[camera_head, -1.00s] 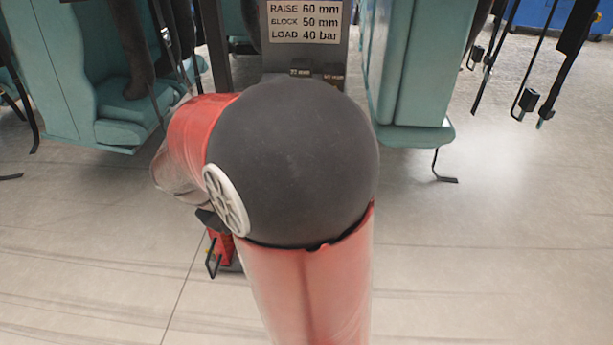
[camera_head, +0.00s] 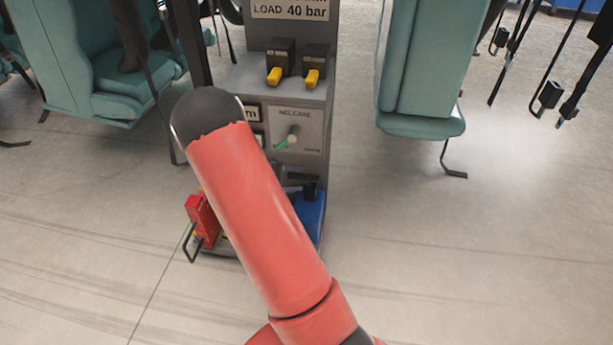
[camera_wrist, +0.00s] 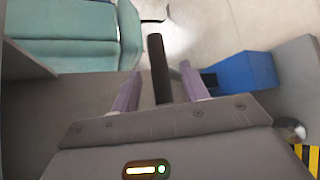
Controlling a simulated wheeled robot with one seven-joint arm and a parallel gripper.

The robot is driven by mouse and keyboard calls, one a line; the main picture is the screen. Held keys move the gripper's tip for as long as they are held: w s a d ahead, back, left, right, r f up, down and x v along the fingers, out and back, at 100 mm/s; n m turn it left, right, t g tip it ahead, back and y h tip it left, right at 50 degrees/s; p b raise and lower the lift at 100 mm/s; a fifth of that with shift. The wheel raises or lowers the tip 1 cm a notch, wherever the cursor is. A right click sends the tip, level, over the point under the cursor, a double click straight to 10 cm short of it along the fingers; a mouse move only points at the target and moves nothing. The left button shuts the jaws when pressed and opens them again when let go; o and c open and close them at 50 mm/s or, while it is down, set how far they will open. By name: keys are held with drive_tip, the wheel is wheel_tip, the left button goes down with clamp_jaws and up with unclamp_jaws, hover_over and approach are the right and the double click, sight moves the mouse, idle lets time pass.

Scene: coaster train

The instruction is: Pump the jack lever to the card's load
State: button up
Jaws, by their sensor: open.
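In the wrist view my gripper (camera_wrist: 161,80) is open, its two purple fingers spread. A dark upright bar (camera_wrist: 157,55), which looks like the jack lever, shows between the fingers with gaps on both sides. Whether it is fully within their reach is hard to tell. In the head view the card (camera_head: 290,10) is cut off at the top and reads LOAD 40 bar. It is on a grey stand (camera_head: 318,95). The panel has a RELEASE knob (camera_head: 292,138) with a green pointer. My arm hides part of the labels beside it, and my gripper is not clearly seen there.
Two black boxes with yellow tabs (camera_head: 274,76) sit on the stand's ledge. A blue block (camera_head: 312,213) and a red part with a wire handle (camera_head: 201,218) are low down. Teal seats (camera_head: 425,70) flank the stand, with hanging straps. Floor at right is clear.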

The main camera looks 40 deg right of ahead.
drive_tip(key=shift+x, duration=1.7)
drive_tip(key=shift+c, duration=0.2)
clamp_jaws()
